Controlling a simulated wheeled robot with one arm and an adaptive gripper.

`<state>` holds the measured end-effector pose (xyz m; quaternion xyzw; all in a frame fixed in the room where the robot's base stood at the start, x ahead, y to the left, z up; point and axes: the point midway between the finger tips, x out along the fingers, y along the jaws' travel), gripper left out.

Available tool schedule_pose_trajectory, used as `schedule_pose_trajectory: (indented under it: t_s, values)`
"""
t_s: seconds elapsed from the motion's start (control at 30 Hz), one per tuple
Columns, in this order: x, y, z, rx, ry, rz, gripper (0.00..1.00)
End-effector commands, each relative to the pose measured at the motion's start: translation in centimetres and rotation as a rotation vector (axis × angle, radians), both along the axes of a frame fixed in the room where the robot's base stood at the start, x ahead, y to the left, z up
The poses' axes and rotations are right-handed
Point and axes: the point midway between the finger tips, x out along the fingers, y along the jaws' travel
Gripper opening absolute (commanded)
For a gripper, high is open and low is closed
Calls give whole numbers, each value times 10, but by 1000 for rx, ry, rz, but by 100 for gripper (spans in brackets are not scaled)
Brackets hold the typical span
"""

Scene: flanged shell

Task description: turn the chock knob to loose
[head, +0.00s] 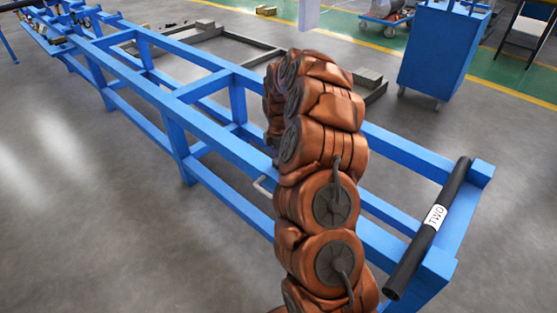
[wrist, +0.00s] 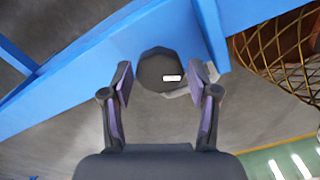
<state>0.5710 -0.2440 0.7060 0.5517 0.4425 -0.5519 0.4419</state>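A dark round knob (wrist: 158,68) with a small white mark (wrist: 172,77) on its lower right shows in the wrist view, in front of a blue beam. I take it for the chock knob; no setting can be read. My gripper (wrist: 161,80) is open, with one finger on each side of the knob and a narrow gap at each side. I cannot tell whether the fingertips reach past the knob's face. A grey curved piece (wrist: 181,94) shows just below the knob. In the head view my copper-coloured arm covers the middle, and neither gripper nor knob can be seen.
A long blue steel frame (head: 205,90) runs across the head view. A black tube (head: 455,185) labelled "TWO" lies across its right end. A blue cabinet (head: 440,50) stands at the back right. Golden mesh (wrist: 285,55) is at the wrist view's right. Grey floor at left is clear.

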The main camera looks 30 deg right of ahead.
Motion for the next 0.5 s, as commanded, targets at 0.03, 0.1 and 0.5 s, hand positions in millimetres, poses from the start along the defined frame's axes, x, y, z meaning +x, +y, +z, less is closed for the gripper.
schedule_pose_trajectory:
  t_s: [0.03,0.1,0.5]
  values:
    - [0,0,0,0,0,0,68]
    - [0,0,0,0,0,-1,74]
    - [1,-1,6,-2,-3,-1,74]
